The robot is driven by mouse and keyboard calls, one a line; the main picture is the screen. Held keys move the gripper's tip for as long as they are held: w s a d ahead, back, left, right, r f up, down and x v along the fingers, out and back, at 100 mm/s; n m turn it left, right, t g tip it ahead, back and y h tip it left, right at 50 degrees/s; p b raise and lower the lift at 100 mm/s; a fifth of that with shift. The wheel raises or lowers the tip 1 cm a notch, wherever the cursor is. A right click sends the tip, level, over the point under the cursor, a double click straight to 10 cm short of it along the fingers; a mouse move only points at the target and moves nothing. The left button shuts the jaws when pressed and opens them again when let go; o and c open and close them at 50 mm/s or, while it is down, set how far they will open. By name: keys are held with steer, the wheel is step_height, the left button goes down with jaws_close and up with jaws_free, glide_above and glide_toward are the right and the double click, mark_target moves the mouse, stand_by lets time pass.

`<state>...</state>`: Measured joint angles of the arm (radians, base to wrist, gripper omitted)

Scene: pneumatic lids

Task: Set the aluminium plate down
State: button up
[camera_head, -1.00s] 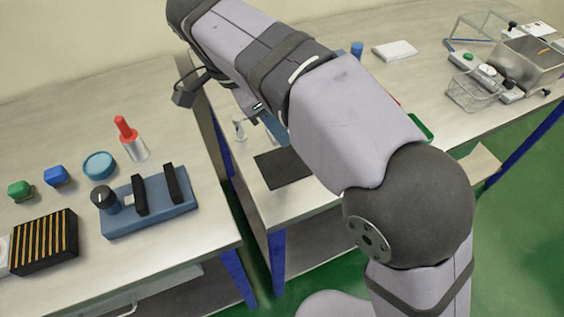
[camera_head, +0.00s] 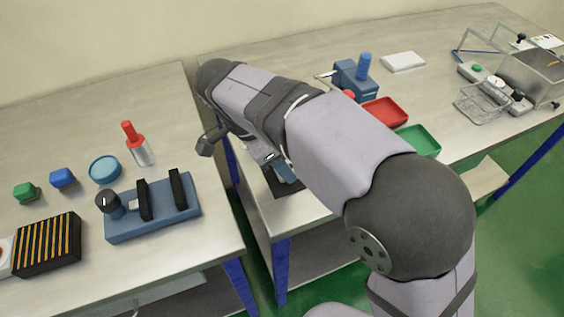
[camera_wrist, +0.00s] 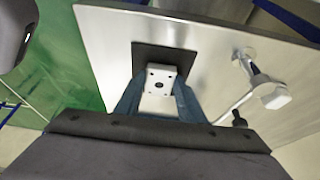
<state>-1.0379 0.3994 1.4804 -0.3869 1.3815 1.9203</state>
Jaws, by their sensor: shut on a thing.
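The aluminium plate (camera_wrist: 161,80) is a small pale block with several small holes and a larger dark one. It sits between the blue fingers of my gripper (camera_wrist: 158,92) in the wrist view. It appears above or at the dark square mat (camera_wrist: 165,55); I cannot tell whether it touches. In the head view my gripper (camera_head: 284,172) is low over the mat (camera_head: 290,190), and my arm hides the plate there.
A white-ended metal fixture (camera_wrist: 268,88) stands right of the mat in the wrist view. A red tray (camera_head: 385,112), green tray (camera_head: 420,139) and blue device (camera_head: 353,78) stand behind my arm. The left table holds a blue fixture (camera_head: 155,220).

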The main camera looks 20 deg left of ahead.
steer(key=shift+f, duration=0.25)
steer(key=o, duration=1.2)
steer(key=p+v, duration=0.1)
steer(key=v, duration=1.1)
steer(key=shift+r, duration=0.15)
